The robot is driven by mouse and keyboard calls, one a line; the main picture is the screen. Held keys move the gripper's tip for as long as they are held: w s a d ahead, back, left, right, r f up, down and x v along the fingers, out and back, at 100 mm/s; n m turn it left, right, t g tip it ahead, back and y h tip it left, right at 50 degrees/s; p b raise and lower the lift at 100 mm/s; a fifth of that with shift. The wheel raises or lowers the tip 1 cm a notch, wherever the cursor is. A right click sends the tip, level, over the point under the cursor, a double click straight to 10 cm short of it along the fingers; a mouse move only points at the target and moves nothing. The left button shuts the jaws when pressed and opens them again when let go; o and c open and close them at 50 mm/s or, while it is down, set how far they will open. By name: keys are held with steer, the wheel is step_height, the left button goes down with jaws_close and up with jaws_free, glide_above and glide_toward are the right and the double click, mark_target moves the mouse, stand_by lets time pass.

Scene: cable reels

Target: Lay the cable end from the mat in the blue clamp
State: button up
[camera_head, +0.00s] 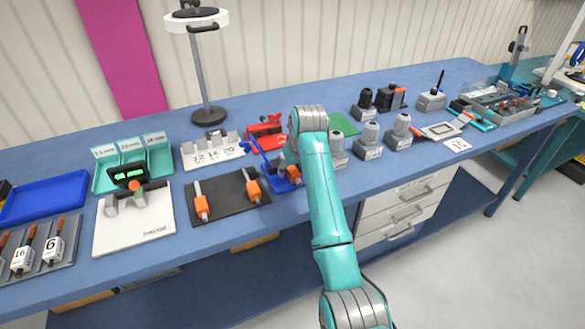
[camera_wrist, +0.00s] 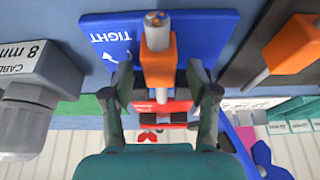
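The blue clamp (camera_wrist: 219,39) shows as a blue plate marked TIGHT in the wrist view; in the head view it stands right of the mat, with a raised blue lever (camera_head: 252,148). My gripper (camera_wrist: 162,85) is over this plate, its dark pads on both sides of an orange cable end (camera_wrist: 158,62). The pads appear to touch it. The bare tip points away from my wrist across the plate. I cannot tell whether the cable end rests in the clamp's seat. The dark mat (camera_head: 228,197) holds two more orange cable ends, left (camera_head: 202,204) and right (camera_head: 253,185).
A red clamp (camera_head: 265,130) stands behind the blue one. Grey cable blocks (camera_head: 369,140) crowd the right side, with a green mat (camera_head: 344,124) behind. A white numbered rack (camera_head: 212,152) stands behind the mat. A white scale (camera_head: 130,228) is to the left.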

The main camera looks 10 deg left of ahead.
steer(key=v, duration=1.2)
stand_by(0.3)
